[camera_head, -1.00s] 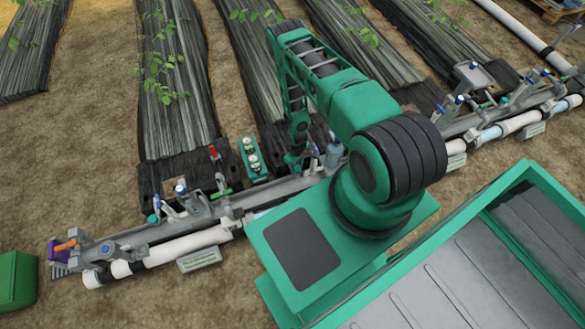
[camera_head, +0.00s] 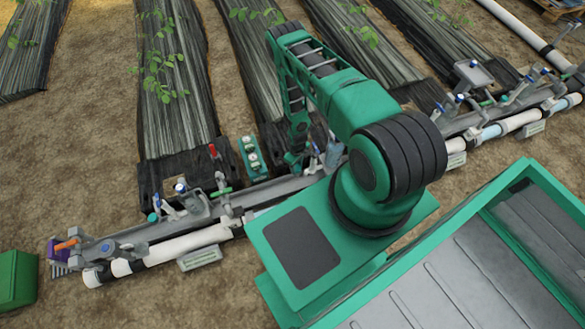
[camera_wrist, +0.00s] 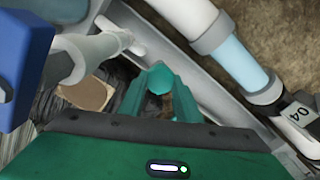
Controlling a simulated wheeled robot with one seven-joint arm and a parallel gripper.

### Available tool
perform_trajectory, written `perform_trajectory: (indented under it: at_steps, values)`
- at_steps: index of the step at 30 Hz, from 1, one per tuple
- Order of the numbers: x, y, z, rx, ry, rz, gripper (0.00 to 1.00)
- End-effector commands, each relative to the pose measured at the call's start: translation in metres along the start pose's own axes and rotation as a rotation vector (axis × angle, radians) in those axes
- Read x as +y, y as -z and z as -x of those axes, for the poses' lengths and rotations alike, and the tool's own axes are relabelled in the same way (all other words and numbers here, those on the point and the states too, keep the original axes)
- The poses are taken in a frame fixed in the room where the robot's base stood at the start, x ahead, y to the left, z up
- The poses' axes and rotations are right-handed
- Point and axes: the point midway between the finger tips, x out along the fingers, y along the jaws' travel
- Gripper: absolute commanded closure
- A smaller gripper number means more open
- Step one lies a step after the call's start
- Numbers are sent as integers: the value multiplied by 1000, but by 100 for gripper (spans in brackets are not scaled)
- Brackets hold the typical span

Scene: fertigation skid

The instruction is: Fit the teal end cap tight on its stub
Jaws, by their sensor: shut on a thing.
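My gripper (camera_wrist: 161,92) is in the lower middle of the wrist view, with its two green fingers close together. It is shut on the teal end cap (camera_wrist: 158,77), which shows between the fingertips. A pale stub-like pipe end (camera_wrist: 122,41) lies just beyond, up and left of the cap. I cannot tell whether it is the cap's stub, and I see no clear contact. In the head view my gripper (camera_head: 293,160) is low over the grey rail, partly hidden by my arm, and the cap cannot be made out there.
A blue block (camera_wrist: 22,68) stands close on the left in the wrist view. A pipe with a light blue section (camera_wrist: 238,62) runs along the right. In the head view the grey rail (camera_head: 120,236) carries several valves. A green block with white-topped parts (camera_head: 251,157) sits behind it.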

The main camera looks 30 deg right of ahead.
Motion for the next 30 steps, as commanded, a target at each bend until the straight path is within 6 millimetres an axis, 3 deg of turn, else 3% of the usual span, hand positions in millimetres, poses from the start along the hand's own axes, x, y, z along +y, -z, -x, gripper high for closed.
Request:
perform_trajectory:
  at_steps: [17, 18, 19, 30]
  values:
    - [0, 0, -6, 0, 0, 0, 94]
    - [0, 0, -6, 0, 0, 0, 67]
    - [0, 0, -6, 0, 0, 0, 64]
    - [0, 0, -6, 0, 0, -1, 64]
